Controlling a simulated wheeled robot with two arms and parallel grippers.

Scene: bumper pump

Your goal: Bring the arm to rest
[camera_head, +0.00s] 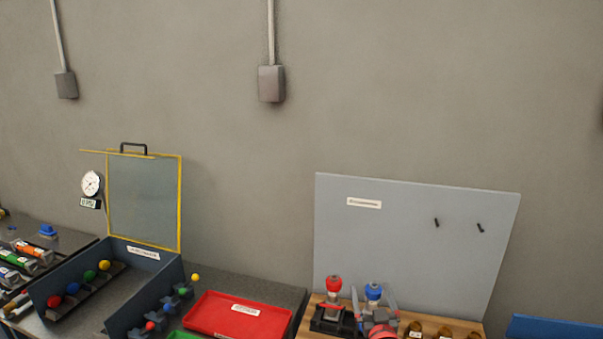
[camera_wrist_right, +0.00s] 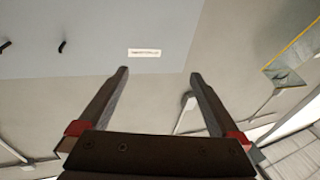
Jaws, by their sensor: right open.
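My right gripper (camera_head: 372,288) shows at the bottom of the head view, in front of a blue-topped part (camera_head: 373,292) on the wooden bench board. Its grey fingers point up and stand apart, one on each side of that part in the picture; I cannot tell the distance between them. In the right wrist view the right gripper (camera_wrist_right: 159,73) is open and empty, with the grey back panel and its white label beyond the fingertips. The right arm is mostly hidden below the frame. My left gripper is not in view.
A grey back panel (camera_head: 400,235) with two black pegs rises behind the bench. A red-topped part (camera_head: 333,284) stands left of the gripper. Farther left are a red tray (camera_head: 205,312) and a dark bin with coloured balls (camera_head: 140,252). A blue edge (camera_head: 560,327) shows at right.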

